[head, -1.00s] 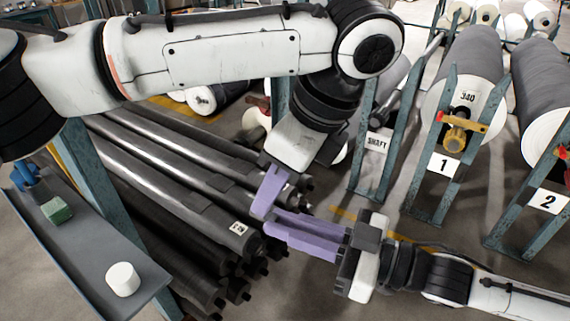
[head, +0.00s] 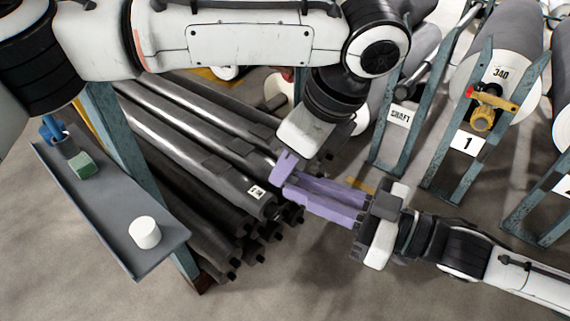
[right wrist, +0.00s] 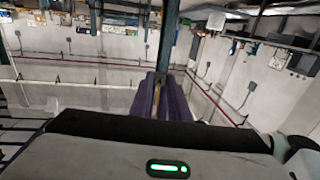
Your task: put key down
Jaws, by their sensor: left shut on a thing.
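My left gripper (head: 284,168) has purple fingers and points down over the near ends of the dark shafts. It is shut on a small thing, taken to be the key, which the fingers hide. I cannot make out the key's shape in any view. My right gripper (head: 312,200) reaches in from the right, its purple fingers close to the left gripper's fingers; I cannot tell whether they touch. The right fingers also show in the right wrist view (right wrist: 160,98), side by side with little gap visible and no held thing seen.
A grey shelf (head: 118,222) at left holds a blue item in a cup (head: 60,140), a green block (head: 84,166) and a white cylinder (head: 144,232). Dark shafts (head: 190,150) lie stacked below my arm. Stands with grey rolls (head: 500,50) are at right. Floor in front is free.

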